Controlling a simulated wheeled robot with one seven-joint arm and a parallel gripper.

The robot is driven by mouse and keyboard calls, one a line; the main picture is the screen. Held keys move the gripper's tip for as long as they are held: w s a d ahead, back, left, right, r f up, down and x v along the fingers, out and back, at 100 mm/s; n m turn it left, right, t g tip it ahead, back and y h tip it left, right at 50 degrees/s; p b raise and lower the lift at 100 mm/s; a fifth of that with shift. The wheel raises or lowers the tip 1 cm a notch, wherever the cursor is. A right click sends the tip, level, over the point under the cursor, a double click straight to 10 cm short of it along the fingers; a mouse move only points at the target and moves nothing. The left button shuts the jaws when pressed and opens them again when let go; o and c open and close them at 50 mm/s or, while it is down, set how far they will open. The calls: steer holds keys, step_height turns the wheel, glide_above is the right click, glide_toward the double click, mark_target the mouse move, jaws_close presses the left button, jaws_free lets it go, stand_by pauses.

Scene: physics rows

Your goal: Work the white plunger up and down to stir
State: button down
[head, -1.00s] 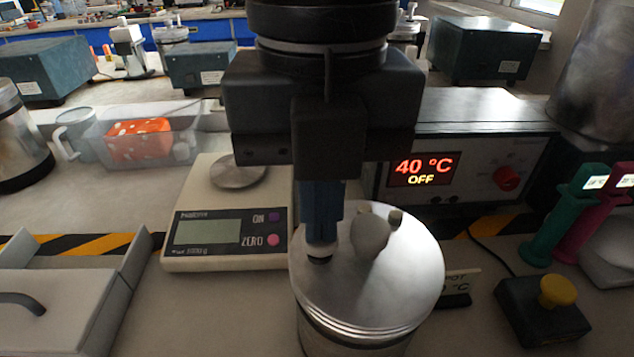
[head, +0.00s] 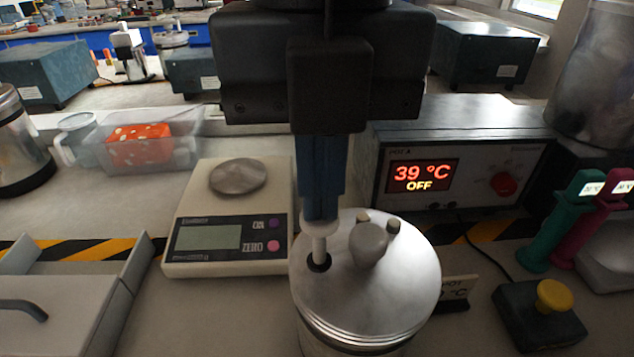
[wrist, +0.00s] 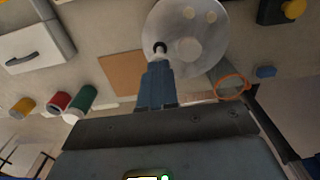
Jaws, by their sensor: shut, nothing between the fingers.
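The white plunger (head: 319,245) stands up out of a dark-rimmed hole in the round metal lid (head: 395,285) of a pot. Its wide white top lies right at the tips of my gripper (head: 320,217). My gripper's blue fingers are shut together and point down over the left part of the lid. In the wrist view the fingers (wrist: 159,65) reach to the lid (wrist: 205,40), and only a small pale part of the plunger (wrist: 160,47) shows at their tips. The fingers hide part of the plunger's top.
A heater box (head: 455,140) behind the pot reads 39 °C OFF. A scale (head: 185,255) stands to the left. A yellow-button box (head: 540,315) and green and magenta handled things (head: 560,220) are to the right.

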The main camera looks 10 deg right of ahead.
steer(key=shift+f, duration=0.1)
steer(key=shift+f+b, duration=1.8)
steer(key=shift+b, duration=0.35)
steer(key=shift+r+p, duration=0.65)
steer(key=shift+r, duration=1.25)
steer(key=shift+f, duration=0.15)
steer(key=shift+f+b, duration=1.7)
steer(key=shift+b, duration=0.3)
steer(key=shift+r, duration=0.2)
